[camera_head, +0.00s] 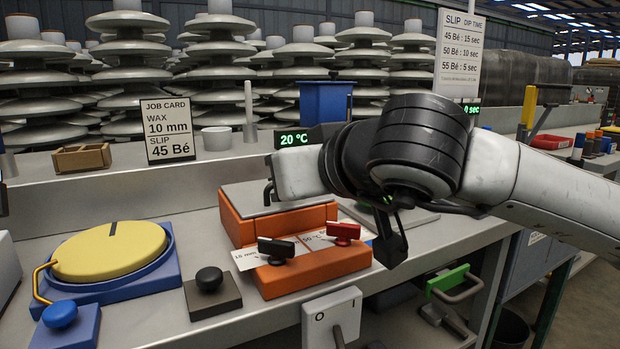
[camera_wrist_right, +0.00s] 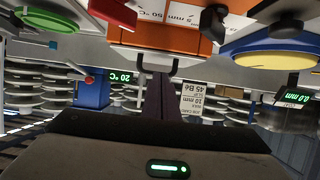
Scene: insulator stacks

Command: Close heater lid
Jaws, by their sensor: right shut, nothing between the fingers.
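The heater is an orange box (camera_head: 237,225) on the bench, with a grey lid plate (camera_head: 242,198) on top. The lid looks flat or nearly so; I cannot tell whether a gap remains under it. My right arm reaches in from the right, and my right gripper (camera_head: 268,192) is over the lid, partly hidden by its own wrist. In the right wrist view, which is upside down, its dark fingers (camera_wrist_right: 160,98) are shut and empty, close to a dark handle (camera_wrist_right: 158,70) at the orange heater (camera_wrist_right: 155,38). Contact is unclear. My left gripper is not in view.
A black knob (camera_head: 276,249) and a red knob (camera_head: 343,232) sit on the heater's front. A 20 °C display (camera_head: 293,139) and a blue bin (camera_head: 325,103) stand behind. A yellow disc (camera_head: 110,252) on a blue base is at left. A job card (camera_head: 168,130) stands on the shelf.

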